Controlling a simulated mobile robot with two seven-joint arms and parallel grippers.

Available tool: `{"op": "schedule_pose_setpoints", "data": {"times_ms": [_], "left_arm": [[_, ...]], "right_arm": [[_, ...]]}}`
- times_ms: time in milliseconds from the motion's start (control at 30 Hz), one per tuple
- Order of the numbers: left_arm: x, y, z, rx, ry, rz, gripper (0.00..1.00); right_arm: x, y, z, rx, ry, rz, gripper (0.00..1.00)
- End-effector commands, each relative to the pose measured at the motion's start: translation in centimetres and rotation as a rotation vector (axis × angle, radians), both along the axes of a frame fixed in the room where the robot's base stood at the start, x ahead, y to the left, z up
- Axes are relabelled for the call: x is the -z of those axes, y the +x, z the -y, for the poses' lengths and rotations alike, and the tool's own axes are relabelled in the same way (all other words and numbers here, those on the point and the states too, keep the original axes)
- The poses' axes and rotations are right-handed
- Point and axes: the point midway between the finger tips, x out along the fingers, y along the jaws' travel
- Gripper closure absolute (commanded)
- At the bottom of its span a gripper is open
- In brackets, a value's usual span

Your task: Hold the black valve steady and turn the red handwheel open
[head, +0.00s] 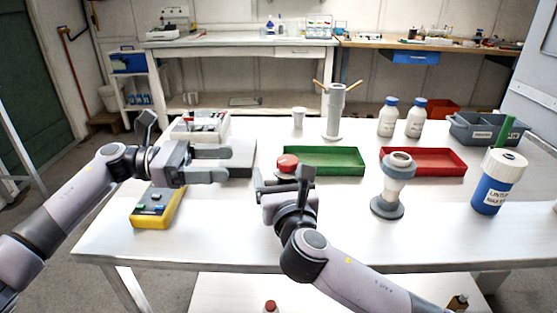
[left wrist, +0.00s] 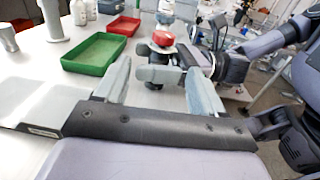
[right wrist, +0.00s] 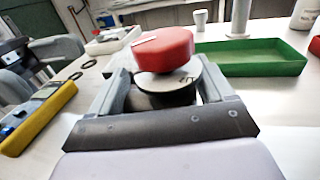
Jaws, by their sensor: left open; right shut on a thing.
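The red handwheel (head: 287,162) sits on top of the black valve, near the middle of the table. In the right wrist view, the handwheel (right wrist: 160,50) stands above a pale marked disc (right wrist: 168,82), with the black valve body (right wrist: 160,101) below. My right gripper (head: 282,183) is shut on the black valve body, one finger on each side. My left gripper (head: 228,164) is open and empty, to the left of the handwheel and apart from it. In the left wrist view, the handwheel (left wrist: 163,38) shows beyond the open fingers. The valve's lower part is mostly hidden by my grippers.
A green tray (head: 325,161) lies just behind the valve, and a red tray (head: 423,162) further right. A grey-white stand (head: 397,180) and a blue jar (head: 497,185) are on the right. A yellow control box (head: 157,206) lies at the left. The front right table is clear.

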Motion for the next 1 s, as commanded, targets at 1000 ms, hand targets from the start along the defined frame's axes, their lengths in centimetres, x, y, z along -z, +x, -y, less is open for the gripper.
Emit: {"op": "schedule_pose_setpoints", "data": {"times_ms": [1000], "left_arm": [[-0.6,0.1,11.4,0.068,-0.019,0.012,0.31]], "right_arm": [[0.2,0.0,0.1,0.003,-0.004,-0.004,0.6]]}}
